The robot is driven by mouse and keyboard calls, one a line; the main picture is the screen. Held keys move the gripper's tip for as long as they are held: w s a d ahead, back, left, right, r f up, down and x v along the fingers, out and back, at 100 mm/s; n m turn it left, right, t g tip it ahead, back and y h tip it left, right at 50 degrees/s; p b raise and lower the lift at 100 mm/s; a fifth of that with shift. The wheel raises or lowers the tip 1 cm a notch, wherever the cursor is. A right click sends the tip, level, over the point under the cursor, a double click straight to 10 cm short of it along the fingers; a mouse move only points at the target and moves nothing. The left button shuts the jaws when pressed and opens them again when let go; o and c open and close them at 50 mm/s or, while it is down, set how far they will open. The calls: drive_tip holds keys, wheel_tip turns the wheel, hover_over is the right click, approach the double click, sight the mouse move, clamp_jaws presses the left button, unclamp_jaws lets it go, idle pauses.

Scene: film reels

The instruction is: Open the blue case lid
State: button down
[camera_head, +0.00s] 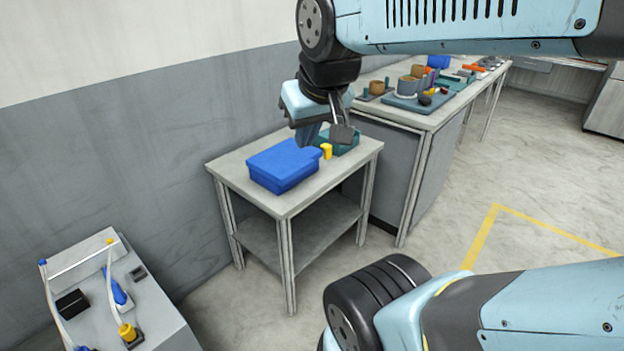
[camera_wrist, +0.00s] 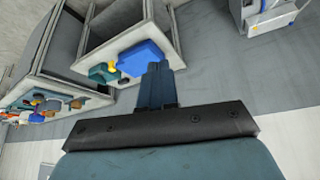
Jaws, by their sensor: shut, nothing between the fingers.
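The blue case (camera_head: 284,165) sits on a small grey side table (camera_head: 290,207) with its lid closed. In the wrist view the blue case (camera_wrist: 146,58) shows on the table, just beyond my fingers. My gripper (camera_head: 306,138) hangs over the back right part of the case in the head view, pointing down. In the wrist view my gripper (camera_wrist: 157,70) has its fingers together, with nothing held, and covers part of the case's edge. I cannot tell from these views whether the fingers touch the lid.
A yellow object (camera_head: 327,151) and a teal tray (camera_head: 343,146) stand right beside the case. A long bench (camera_head: 425,118) with pots, trays and small tools stands behind to the right. The floor in front is clear.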

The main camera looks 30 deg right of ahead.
drive_tip(key=w+d+f+n+t+h, duration=0.1)
drive_tip(key=w+d+f, duration=0.35)
drive_tip(key=w, duration=0.45)
drive_tip(key=w+d+f+n+t, duration=0.1)
drive_tip(key=w+d+f, duration=0.4)
drive_tip(key=w, duration=0.4)
drive_tip(key=w+d+f+n+t+h, duration=0.1)
drive_tip(key=w+d+f, duration=0.4)
drive_tip(key=w, duration=0.4)
drive_tip(key=w+d+f+t+y, duration=0.1)
drive_tip(key=w+f+t+y, duration=0.1)
drive_tip(key=f, duration=0.6)
drive_tip(key=w+d+f+t+y, duration=0.2)
drive_tip(key=f+y, duration=0.1)
drive_tip(key=f, duration=0.6)
drive_tip(key=w+d+f+n+t+y, duration=0.1)
drive_tip(key=w+d+f+y, duration=0.1)
drive_tip(key=f, duration=0.6)
drive_tip(key=shift+d+f+t+y, duration=0.2)
drive_tip(key=shift+f+t+y, duration=0.1)
drive_tip(key=shift+f+t, duration=0.1)
drive_tip(key=shift+w, duration=0.15)
drive_tip(key=shift+r+x, duration=0.2)
drive_tip(key=shift+x, duration=0.7)
drive_tip(key=shift+r+x, duration=0.15)
drive_tip(key=shift+x, duration=0.7)
drive_tip(key=shift+r+x, duration=0.2)
drive_tip(key=shift+x, duration=0.7)
drive_tip(key=shift+w, duration=0.1)
